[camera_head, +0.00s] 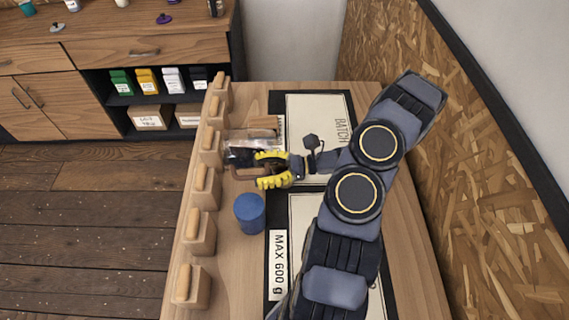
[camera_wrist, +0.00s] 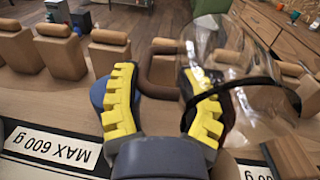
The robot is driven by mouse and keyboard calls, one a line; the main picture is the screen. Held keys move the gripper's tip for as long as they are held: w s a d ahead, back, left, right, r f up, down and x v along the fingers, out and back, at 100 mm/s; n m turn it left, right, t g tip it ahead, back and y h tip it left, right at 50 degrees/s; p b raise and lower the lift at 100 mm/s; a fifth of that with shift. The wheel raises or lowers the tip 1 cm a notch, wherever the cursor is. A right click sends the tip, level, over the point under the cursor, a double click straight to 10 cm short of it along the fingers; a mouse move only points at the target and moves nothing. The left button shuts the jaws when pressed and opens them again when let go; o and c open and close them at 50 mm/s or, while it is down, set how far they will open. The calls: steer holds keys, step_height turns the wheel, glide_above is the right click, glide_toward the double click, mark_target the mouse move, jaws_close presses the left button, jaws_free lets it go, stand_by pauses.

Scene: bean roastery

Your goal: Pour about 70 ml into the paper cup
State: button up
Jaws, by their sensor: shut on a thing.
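A clear glass jug (camera_head: 240,137) with a dark band and a brown handle is at my gripper (camera_head: 262,170) in the head view. In the wrist view my gripper (camera_wrist: 158,80) has its yellow fingers shut on the brown handle (camera_wrist: 161,70), and the glass (camera_wrist: 228,45) is to the right. The jug's contents and exact tilt are hard to tell. A blue cylinder (camera_head: 250,213), possibly the paper cup, stands on the table below the gripper in the picture, apart from the jug. In the wrist view it (camera_wrist: 98,92) is partly hidden behind the left finger. Its inside is not clear.
A row of wooden blocks with rounded tops (camera_head: 201,188) lines the table's left edge. A brown box-like thing (camera_head: 264,122) is close to the jug. Flat boards marked "BATCH" (camera_head: 320,110) and "MAX 600 g" (camera_head: 279,265) lie on the table. A chipboard wall (camera_head: 400,90) is on the right.

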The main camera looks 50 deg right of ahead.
steer(key=g+h, duration=0.1)
steer(key=w+a+f+g+h, duration=0.1)
steer(key=shift+w+a+g+h, duration=0.2)
steer(key=shift+a+g+h, duration=0.1)
steer(key=shift+h, duration=0.1)
steer(key=shift+w+a+r+g+h, duration=0.15)
steer(key=shift+r+g+h, duration=0.2)
steer(key=shift+g+h, duration=0.35)
steer(key=shift+r, duration=0.1)
stand_by(1.5)
